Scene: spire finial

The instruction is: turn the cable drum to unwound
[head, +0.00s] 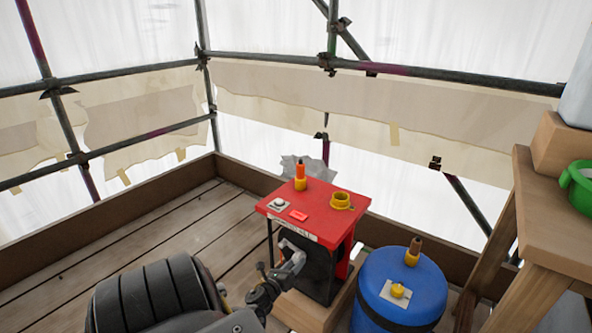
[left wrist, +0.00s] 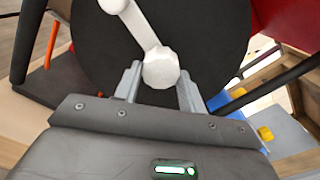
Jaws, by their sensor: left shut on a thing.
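The cable drum (head: 318,274) shows as a dark disc on the front of a red-topped machine (head: 325,212). In the left wrist view the black disc (left wrist: 95,55) fills the upper middle. A pale crank arm (left wrist: 140,25) crosses it and ends in a faceted white knob (left wrist: 161,68). My left gripper (left wrist: 159,82) is shut on this knob, one finger on each side. In the head view my left gripper (head: 283,274) reaches the drum's front from the lower left and hides part of it. My right gripper is not in view.
A blue barrel (head: 402,290) with yellow fittings stands close at the machine's right. A wooden bench (head: 555,220) with a green container (head: 580,185) is at the far right. Scaffold tubes and a toe board (head: 110,212) edge the deck. Planks at the left are clear.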

